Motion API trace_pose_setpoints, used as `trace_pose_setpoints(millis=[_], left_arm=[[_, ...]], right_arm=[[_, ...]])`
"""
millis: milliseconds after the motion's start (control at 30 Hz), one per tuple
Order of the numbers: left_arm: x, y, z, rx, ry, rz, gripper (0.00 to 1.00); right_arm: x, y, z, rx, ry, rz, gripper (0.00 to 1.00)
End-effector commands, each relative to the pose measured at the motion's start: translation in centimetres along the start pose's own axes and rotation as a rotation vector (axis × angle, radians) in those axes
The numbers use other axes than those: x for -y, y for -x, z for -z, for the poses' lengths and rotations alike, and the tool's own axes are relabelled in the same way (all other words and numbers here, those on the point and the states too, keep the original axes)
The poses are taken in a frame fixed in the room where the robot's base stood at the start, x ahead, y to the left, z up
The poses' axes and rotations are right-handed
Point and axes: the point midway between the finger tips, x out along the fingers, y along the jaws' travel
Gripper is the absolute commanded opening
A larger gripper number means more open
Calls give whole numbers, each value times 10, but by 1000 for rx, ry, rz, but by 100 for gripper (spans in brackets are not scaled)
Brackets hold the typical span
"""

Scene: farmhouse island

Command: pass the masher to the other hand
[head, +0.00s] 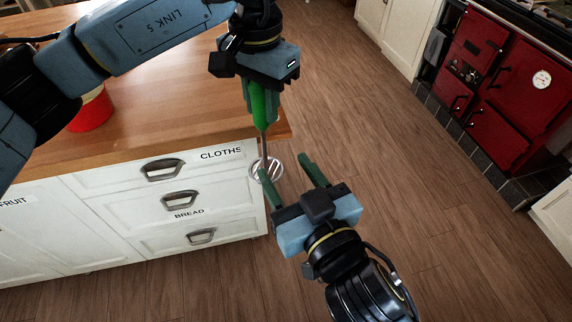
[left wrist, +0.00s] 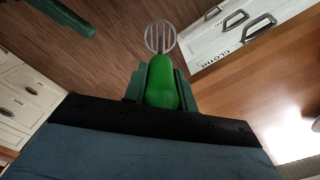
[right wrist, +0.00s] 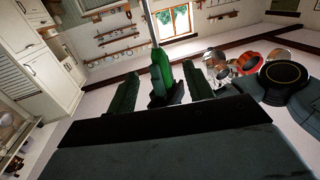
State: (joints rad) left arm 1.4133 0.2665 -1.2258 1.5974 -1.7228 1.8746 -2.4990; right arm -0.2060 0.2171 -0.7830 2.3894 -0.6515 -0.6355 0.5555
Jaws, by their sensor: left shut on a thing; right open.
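The masher (head: 259,104) has a bright green handle, a thin metal shaft and a round wire head. My left gripper (head: 262,112) is shut on its handle and holds it head down, just off the island's corner. In the left wrist view the handle (left wrist: 162,85) sits between the fingers, with the wire head beyond. My right gripper (head: 290,176) is open and empty, its fingers pointing up near the masher's head. In the right wrist view the masher's handle (right wrist: 161,72) appears between the open fingers, beyond their tips; the wire head is out of frame there.
The island's wooden top (head: 170,100) and white drawers (head: 165,215) are at the left, close to the masher. A red container (head: 92,112) stands on the top, partly behind my left arm. A red stove (head: 500,85) is at the far right. The wooden floor between is clear.

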Motion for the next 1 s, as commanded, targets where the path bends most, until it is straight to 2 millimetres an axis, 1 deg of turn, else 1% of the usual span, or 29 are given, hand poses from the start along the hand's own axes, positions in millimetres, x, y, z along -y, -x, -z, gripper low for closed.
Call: trace_pose_setpoints(millis=[67, 167, 267, 500, 700, 833, 1000], left_arm=[[0, 0, 0, 0, 0, 0, 0], [0, 0, 0, -1, 0, 0, 0], [0, 0, 0, 0, 0, 0, 0], [0, 0, 0, 0, 0, 0, 0], [0, 0, 0, -1, 0, 0, 0], [0, 0, 0, 0, 0, 0, 0], [0, 0, 0, -1, 0, 0, 0]], right_arm=[[0, -2, 4, -9, -3, 0, 52], [0, -12, 5, -12, -4, 0, 52], [0, -27, 6, -12, -2, -1, 52], [0, -74, 5, -10, -1, 0, 52], [0, -104, 5, -8, -2, 0, 52], [0, -114, 5, -8, -3, 0, 52], [0, -119, 4, -7, -4, 0, 52]])
